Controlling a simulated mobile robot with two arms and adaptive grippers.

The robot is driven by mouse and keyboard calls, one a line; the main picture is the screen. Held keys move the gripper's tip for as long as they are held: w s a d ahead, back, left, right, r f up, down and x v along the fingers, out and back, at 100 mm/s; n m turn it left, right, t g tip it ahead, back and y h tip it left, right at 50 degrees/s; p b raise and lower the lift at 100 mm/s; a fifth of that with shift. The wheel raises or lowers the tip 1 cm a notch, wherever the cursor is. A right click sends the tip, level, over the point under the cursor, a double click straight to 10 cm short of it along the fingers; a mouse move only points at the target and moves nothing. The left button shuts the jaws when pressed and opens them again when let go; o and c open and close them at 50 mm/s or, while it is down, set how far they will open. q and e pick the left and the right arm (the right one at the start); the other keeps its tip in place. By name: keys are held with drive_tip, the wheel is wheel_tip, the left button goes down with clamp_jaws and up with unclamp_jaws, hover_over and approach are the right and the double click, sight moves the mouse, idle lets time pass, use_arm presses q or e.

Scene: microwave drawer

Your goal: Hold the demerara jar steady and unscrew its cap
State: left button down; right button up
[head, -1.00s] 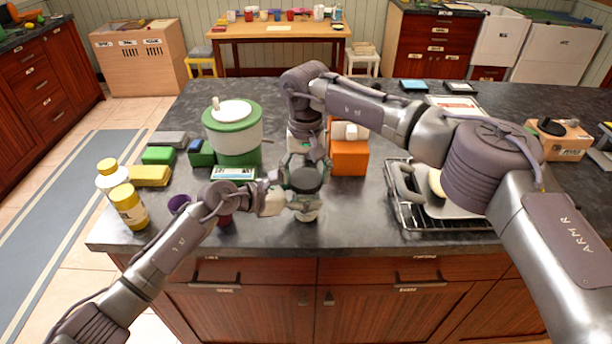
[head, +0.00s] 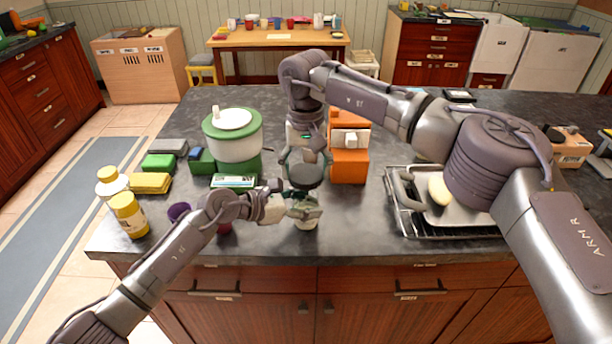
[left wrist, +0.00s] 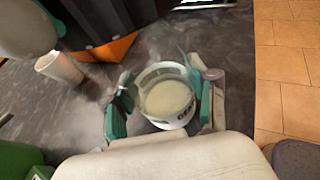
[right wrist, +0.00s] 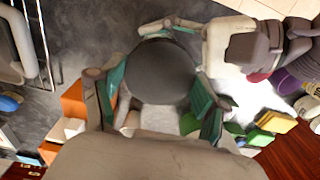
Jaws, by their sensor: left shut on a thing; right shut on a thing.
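The demerara jar (head: 306,222) is white and stands upright near the counter's front edge. In the left wrist view the jar (left wrist: 168,100) is open at the top, with pale contents and dark lettering on its side. My left gripper (head: 303,209) is shut around the jar from the left. The dark round cap (head: 305,175) is off the jar, held just above it. My right gripper (head: 304,163) is shut on the cap from above. The cap also shows between its fingers in the right wrist view (right wrist: 160,72).
A green and white canister (head: 234,140) and a yellow sponge (head: 150,183) are to the left. An orange box (head: 349,166) is behind the grippers. A wire rack with a tray (head: 465,218) lies to the right.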

use_arm(q)
drive_tip(key=shift+c, duration=1.2)
unclamp_jaws()
drive_tip(key=shift+f, duration=0.1)
